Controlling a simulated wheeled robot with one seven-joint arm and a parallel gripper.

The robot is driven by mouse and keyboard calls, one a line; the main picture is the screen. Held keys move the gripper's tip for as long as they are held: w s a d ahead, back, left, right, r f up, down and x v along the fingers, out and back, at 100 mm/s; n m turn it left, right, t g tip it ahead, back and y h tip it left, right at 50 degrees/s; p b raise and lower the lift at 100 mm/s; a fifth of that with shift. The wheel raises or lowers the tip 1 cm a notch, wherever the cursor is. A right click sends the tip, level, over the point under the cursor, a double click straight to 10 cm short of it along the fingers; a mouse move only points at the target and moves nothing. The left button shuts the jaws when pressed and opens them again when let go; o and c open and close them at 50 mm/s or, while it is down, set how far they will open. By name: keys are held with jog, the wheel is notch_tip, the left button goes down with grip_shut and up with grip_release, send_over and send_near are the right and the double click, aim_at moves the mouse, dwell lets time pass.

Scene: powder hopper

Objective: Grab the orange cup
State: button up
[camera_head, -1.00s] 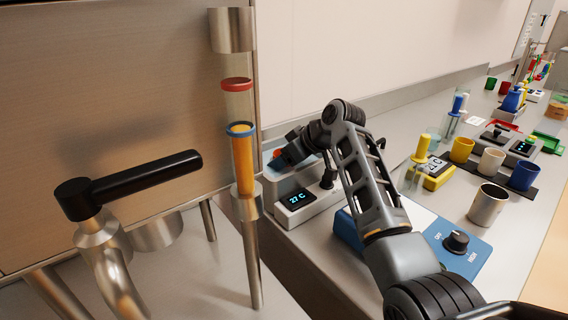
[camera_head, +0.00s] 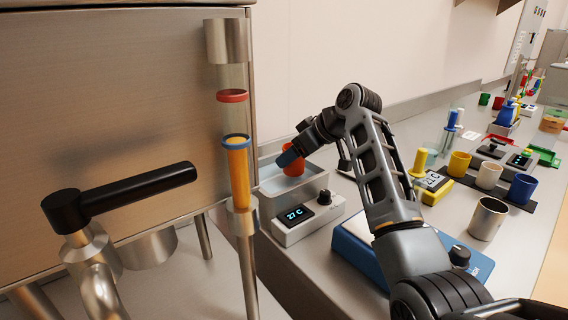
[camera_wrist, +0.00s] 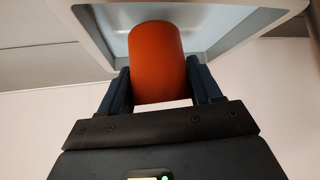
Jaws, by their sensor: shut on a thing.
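The orange cup (camera_head: 293,160) is held by my gripper (camera_head: 288,157) over the white-rimmed water bath (camera_head: 270,183) in the head view. In the wrist view the orange cup (camera_wrist: 157,62) fills the space between the two dark fingers of my gripper (camera_wrist: 160,88), which are shut on its sides. The bath's pale rim (camera_wrist: 92,42) shows around and behind the cup there. I cannot tell whether the cup's base touches the bath.
A control box reading 27 C (camera_head: 300,215) is at the front of the bath. A metal stand with a glass tube (camera_head: 238,175) and a black lever (camera_head: 130,195) are at left.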

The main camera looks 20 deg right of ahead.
jog(key=s+d+r+b, duration=0.1)
jog(key=s+d+r, duration=0.1)
jog(key=d+r, duration=0.3)
jog(key=shift+d, duration=1.55)
